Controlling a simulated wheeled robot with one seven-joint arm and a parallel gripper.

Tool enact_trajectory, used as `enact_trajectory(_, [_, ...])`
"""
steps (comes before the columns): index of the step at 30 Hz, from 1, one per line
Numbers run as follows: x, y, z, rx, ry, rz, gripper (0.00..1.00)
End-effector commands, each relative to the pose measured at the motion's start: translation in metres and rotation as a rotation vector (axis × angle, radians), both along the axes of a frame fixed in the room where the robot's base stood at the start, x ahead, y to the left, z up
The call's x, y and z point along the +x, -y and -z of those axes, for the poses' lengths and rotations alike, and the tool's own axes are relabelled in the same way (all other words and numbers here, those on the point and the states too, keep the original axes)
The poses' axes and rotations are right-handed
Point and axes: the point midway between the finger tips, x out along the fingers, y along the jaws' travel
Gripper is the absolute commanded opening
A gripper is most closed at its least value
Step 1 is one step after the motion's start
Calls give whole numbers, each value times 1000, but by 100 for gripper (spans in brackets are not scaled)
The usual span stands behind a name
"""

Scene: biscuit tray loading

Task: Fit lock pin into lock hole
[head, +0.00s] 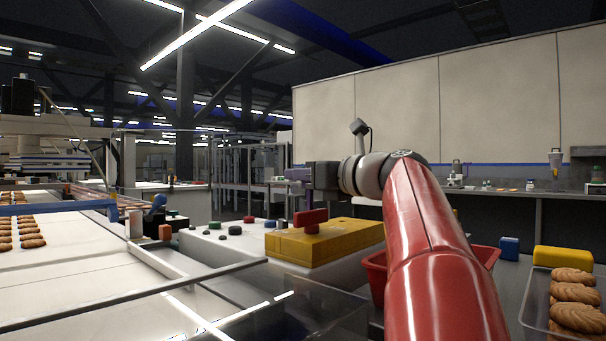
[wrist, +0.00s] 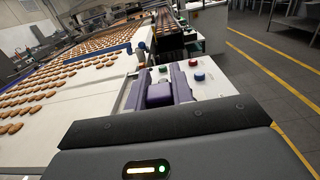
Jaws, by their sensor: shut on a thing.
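My gripper (head: 290,176) is level above the yellow box (head: 345,240), its fingers pointing left. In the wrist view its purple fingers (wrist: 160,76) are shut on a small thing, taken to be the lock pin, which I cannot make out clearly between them. The yellow box carries a red handle (head: 311,218) on its top and sits on the white machine housing. The gripper is above the handle and apart from it. I cannot make out the lock hole in either view.
Coloured buttons sit on the housing, among them a red one (wrist: 193,62) and a blue one (wrist: 199,76). A red bin (head: 376,281) stands beside the housing, behind my arm. A biscuit tray (head: 529,310) is at the right. Biscuit rows lie on the conveyor (head: 75,262) at the left.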

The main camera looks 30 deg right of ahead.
Motion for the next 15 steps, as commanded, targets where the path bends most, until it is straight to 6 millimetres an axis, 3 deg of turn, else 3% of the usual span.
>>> enact_trajectory(15, [0, 0, 14, -1, 0, 0, 1])
